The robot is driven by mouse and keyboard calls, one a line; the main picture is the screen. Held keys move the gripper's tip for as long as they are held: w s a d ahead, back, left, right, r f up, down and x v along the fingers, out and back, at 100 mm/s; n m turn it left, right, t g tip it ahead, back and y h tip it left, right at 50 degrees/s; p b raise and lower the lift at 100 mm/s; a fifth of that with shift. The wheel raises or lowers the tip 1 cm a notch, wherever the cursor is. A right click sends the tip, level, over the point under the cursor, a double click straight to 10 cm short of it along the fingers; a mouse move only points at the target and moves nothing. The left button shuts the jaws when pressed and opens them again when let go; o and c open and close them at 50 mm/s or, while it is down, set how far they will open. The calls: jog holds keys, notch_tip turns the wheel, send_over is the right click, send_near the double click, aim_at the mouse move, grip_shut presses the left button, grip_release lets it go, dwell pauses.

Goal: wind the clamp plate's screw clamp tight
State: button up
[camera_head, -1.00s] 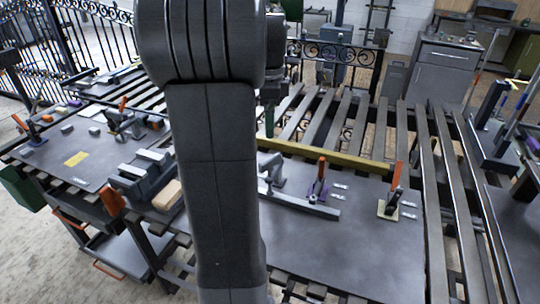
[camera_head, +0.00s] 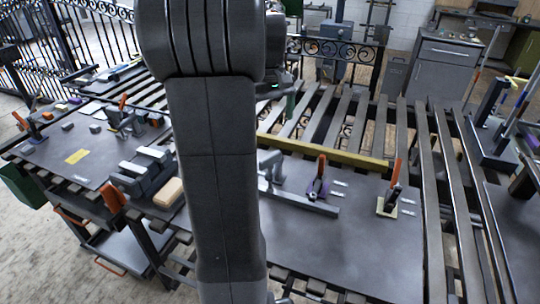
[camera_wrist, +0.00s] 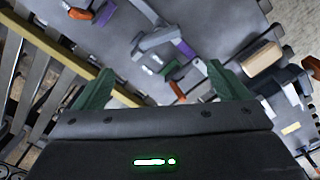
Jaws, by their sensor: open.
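The dark grey clamp plate (camera_head: 350,245) lies on the slatted bench at right in the head view. A light grey clamp-like piece (camera_head: 270,165) with a long bar (camera_head: 305,203) stands at its left, partly hidden by my arm. Two clamps with orange handles, one with a purple part (camera_head: 319,178) and one on a pale base (camera_head: 390,200), stand on the plate. In the wrist view, a grey clamp (camera_wrist: 160,40) shows ahead of my gripper (camera_wrist: 160,90). Its green fingers are wide apart with nothing between them. I cannot tell which piece is the screw.
A second plate (camera_head: 85,155) with clamps lies at left. A vise (camera_head: 142,178) and a wooden block (camera_head: 168,192) stand between the plates, near my arm. A yellow bar (camera_head: 330,153) runs along the right plate's back edge. The right plate's front is bare.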

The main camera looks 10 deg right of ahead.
aim_at(270, 155)
notch_tip(270, 155, down, 14)
jog(key=n+p, duration=0.1)
jog(key=n, duration=0.2)
dwell(0.5)
jog(key=shift+r, duration=0.1)
jog(key=c, duration=1)
